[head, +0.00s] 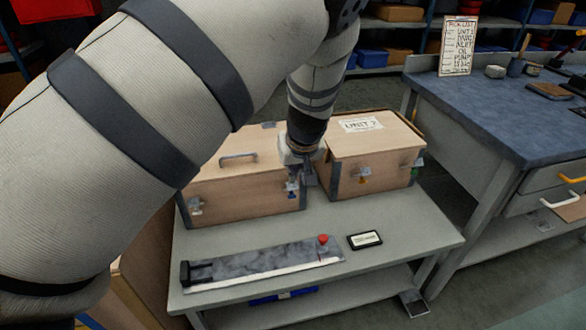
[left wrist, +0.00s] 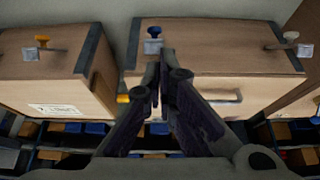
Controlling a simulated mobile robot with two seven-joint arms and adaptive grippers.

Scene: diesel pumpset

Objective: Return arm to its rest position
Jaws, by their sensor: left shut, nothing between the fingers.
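My left arm comes in from the left across the head view and covers much of it. My left gripper (head: 308,176) is at the front of the gap between two wooden cases, near the right end of the left case. In the left wrist view my left gripper (left wrist: 163,58) is shut and empty, its fingertips close to a blue-knobbed latch (left wrist: 153,40). I cannot tell whether they touch. The left wooden case (head: 245,190) has a lid handle (head: 238,156). The right wooden case (head: 372,150) bears a paper label (head: 361,125). My right gripper is out of view.
The cases stand on a grey table (head: 405,232). In front lie a long grey plate with a red knob (head: 323,239) and a small black-framed card (head: 364,240). A blue-topped workbench (head: 500,115) with a notice (head: 457,45) stands at right. Shelves fill the back.

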